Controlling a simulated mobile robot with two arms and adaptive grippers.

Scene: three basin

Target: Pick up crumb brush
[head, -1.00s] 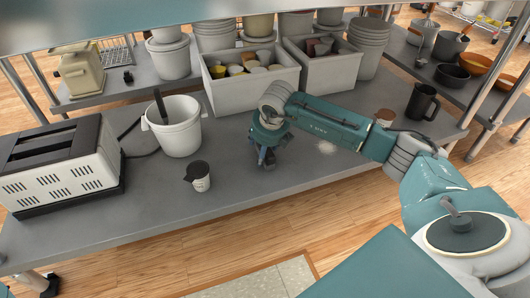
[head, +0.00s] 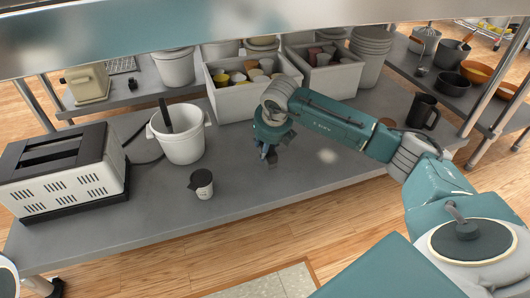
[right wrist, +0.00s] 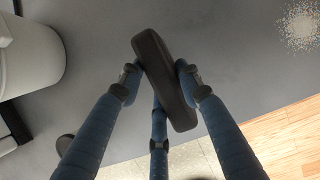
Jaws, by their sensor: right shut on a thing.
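The crumb brush (right wrist: 165,80) shows in the right wrist view as a dark, long, rounded bar, slanted between my fingers. My right gripper (right wrist: 160,85) is shut on it, with blue fingers on both sides. In the head view my right gripper (head: 270,155) is over the grey table (head: 250,190), right of the small dark-topped cup. The brush is hard to make out there, hidden by the gripper. A pale patch of crumbs (head: 327,156) lies on the table to its right, and it also shows in the right wrist view (right wrist: 300,25). My left gripper is out of view.
A toaster (head: 65,180), a white bucket (head: 180,145) and a small cup (head: 202,184) stand left on the table. Grey bins (head: 235,105) with cups stand behind, and a black mug (head: 422,110) at right. A shelf edge (head: 200,40) crosses overhead. The front middle is clear.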

